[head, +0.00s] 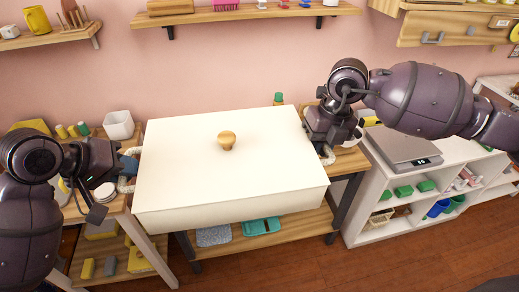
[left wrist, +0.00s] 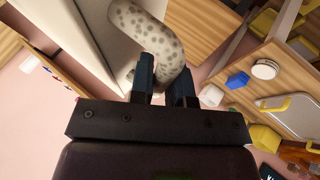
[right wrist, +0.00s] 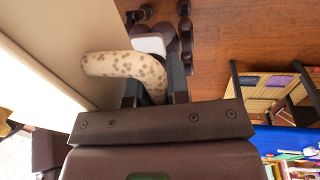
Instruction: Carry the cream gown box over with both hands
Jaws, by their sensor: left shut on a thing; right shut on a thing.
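The cream gown box (head: 185,165) is a wide, flat box with a round wooden knob (head: 227,140) on its lid. It fills the middle of the head view, in front of the pink wall. My left gripper (head: 128,168) is at its left side, shut on a speckled, curved handle that shows in the left wrist view (left wrist: 165,45). My right gripper (head: 325,143) is at its right side, shut on the matching handle, clear in the right wrist view (right wrist: 125,65). The underside of the box is hidden in the head view.
A wooden table with a lower shelf (head: 290,237) stands below the box; a teal tray (head: 260,226) lies on that shelf. A white shelf unit (head: 357,205) with a scale (head: 405,150) stands to the right. A white bin (head: 119,125) stands behind left. Wall shelves (head: 245,13) hang above.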

